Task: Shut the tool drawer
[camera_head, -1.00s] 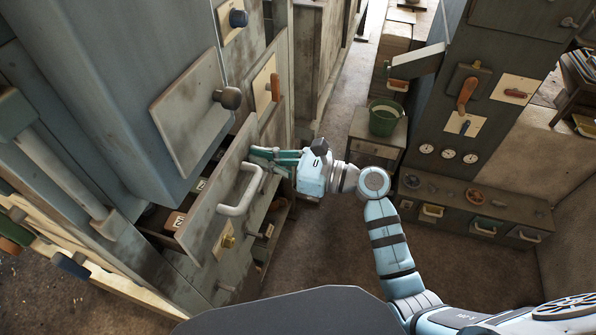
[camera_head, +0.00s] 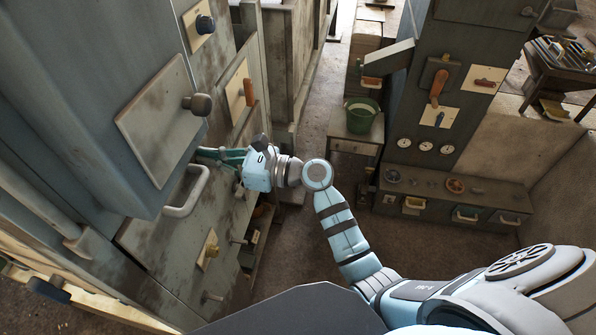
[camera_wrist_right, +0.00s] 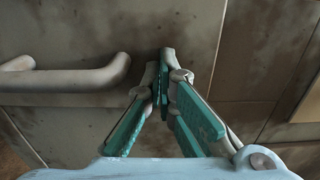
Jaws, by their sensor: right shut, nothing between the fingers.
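The tool drawer's front (camera_head: 160,225) is a worn grey panel at the left of the head view. It looks flush or nearly flush with the cabinet, and no inside shows. Its pale bar handle (camera_head: 187,193) sticks out. My right gripper (camera_head: 208,153) is shut and empty, with its fingertips at the drawer front just beyond the handle. In the right wrist view the teal fingers (camera_wrist_right: 161,65) meet at the tips against or very near the stained panel (camera_wrist_right: 75,125), right of the handle (camera_wrist_right: 70,82). Whether they touch is unclear. My left gripper is out of view.
A cabinet door with a round dark knob (camera_head: 198,104) is just above the drawer. An orange-handled lever (camera_head: 249,92) is on the cabinet beyond. A green bucket (camera_head: 361,116) stands on a small table across the aisle. The floor (camera_head: 290,235) between is clear.

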